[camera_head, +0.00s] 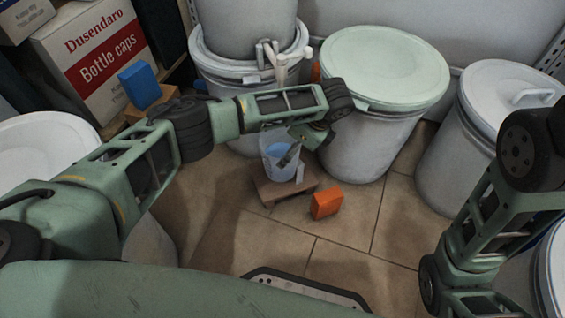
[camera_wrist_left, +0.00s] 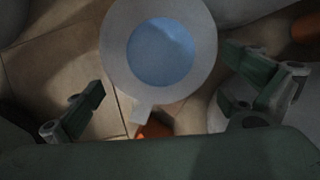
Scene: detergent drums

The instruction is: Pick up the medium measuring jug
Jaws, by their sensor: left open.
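A translucent jug (camera_head: 274,142) with blue contents stands upright on a low brown wooden stand (camera_head: 268,188) in the middle of the head view. In the left wrist view the jug (camera_wrist_left: 112,42) is seen from above, its round rim around the blue contents and its handle pointing toward the gripper. My left gripper (camera_head: 296,153) is open at the jug's right side, partly covering it. In the left wrist view its two fingers are apart, one on each side of the handle; I cannot tell whether either touches the jug. My right gripper is not in view.
An orange block (camera_head: 327,202) lies beside the stand. Large lidded drums (camera_head: 372,140) stand behind and at the right (camera_head: 460,150). A white drum (camera_head: 45,140) is at the left. A Bottle caps carton (camera_head: 95,60) and a blue block (camera_head: 140,84) are back left. Tiled floor in front is mostly clear.

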